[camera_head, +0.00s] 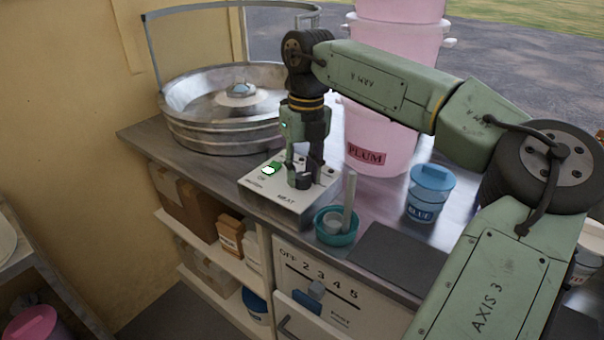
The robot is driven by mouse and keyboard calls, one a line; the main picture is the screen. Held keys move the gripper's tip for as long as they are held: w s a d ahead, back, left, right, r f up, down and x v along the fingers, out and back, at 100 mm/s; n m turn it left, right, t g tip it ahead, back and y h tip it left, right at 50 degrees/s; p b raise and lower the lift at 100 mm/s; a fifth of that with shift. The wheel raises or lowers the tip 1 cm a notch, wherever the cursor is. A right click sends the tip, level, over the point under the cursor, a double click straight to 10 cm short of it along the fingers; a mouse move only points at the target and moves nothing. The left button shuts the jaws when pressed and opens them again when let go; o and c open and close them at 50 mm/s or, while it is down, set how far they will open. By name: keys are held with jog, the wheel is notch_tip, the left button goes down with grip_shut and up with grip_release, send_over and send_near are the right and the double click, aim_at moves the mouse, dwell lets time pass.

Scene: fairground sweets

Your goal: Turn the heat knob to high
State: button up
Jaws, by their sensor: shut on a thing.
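My gripper (305,172) points straight down over the control box and is shut on the dark heat knob (304,181). The pale control box (284,207) stands at the front edge of the metal counter, with the word HEAT on its front below the knob. A green-lit switch (270,167) with ON lettering sits on the box to the left of the gripper. The fingers cover much of the knob, so its pointer and setting cannot be read.
A round metal candy-floss pan (225,136) stands behind left. A pink PLUM tub (379,140) stands behind right. A teal bowl (337,239) with a pale stick, a BLUE jar (430,190) and a dark mat (398,262) lie right of the box. Below is a numbered slider panel (330,290).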

aim_at(306, 175)
jog(key=m+b, duration=0.1)
jog(key=m, duration=0.3)
jog(key=shift+d+m, duration=0.1)
jog(key=shift+m, duration=0.2)
jog(key=shift+m+b, duration=0.5)
jog(key=shift+m, duration=1)
jog(key=shift+o, duration=0.2)
jog(key=o, duration=1.1)
jog(key=shift+o, duration=0.2)
notch_tip(306, 175, up, 12)
jog(key=shift+d, duration=0.3)
jog(key=shift+s, duration=0.15)
